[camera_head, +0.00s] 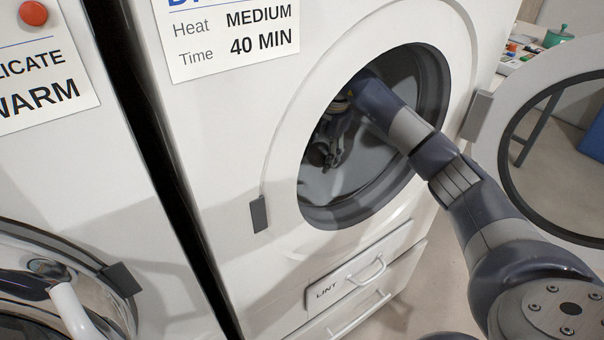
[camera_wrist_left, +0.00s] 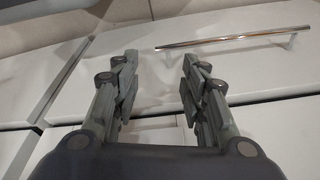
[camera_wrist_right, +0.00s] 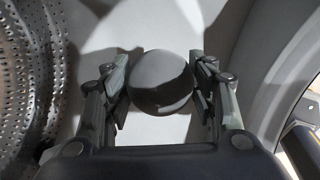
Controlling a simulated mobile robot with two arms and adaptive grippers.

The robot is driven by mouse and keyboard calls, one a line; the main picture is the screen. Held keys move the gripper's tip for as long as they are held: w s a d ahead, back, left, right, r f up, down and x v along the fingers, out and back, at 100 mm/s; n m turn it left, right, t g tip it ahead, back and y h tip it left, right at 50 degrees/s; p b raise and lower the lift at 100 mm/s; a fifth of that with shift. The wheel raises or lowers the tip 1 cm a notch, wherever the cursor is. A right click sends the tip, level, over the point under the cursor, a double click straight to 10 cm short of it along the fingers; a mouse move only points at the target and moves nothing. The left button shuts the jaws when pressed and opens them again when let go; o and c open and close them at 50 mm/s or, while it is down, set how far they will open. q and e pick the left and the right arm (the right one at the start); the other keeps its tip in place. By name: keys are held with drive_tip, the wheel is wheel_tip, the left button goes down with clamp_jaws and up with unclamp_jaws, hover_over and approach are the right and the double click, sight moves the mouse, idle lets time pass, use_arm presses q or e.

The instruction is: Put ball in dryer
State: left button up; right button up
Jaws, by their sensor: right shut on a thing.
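The dryer (camera_head: 265,130) is the white machine in the middle of the head view, with its round door (camera_head: 520,110) swung open to the right. My right arm reaches through the opening, and my right gripper (camera_head: 332,150) is inside the drum (camera_head: 345,185). In the right wrist view the gripper is shut on a grey ball (camera_wrist_right: 160,80), held between its two fingers. The perforated back of the drum (camera_wrist_right: 30,90) shows at the left there. My left gripper (camera_wrist_left: 155,85) is open and empty in the left wrist view. It is outside the head view.
A second white machine (camera_head: 130,230) with a round door stands at the left, close to the dryer. A lint drawer (camera_head: 345,278) sits below the dryer opening. A white cabinet front with a metal handle (camera_wrist_left: 235,40) is near my left gripper. Cluttered shelf items (camera_head: 520,47) show at the back right.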

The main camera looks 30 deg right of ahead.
hover_over(317, 191)
drive_tip(key=f, duration=0.4)
drive_tip(key=shift+s+d+f+b, duration=0.15)
drive_tip(key=shift+s+f+b, duration=0.25)
use_arm(q)
drive_tip(key=shift+w+r+b, duration=0.1)
drive_tip(key=shift+r+b, duration=0.2)
drive_tip(key=shift+r, duration=2.5)
use_arm(e)
drive_tip(key=shift+w+f, duration=0.1)
drive_tip(key=shift+f, duration=2.2)
drive_tip(key=shift+f, duration=0.2)
drive_tip(key=o, duration=1.1)
use_arm(q)
drive_tip(key=shift+r, duration=0.15)
use_arm(e)
drive_tip(key=shift+r, duration=0.15)
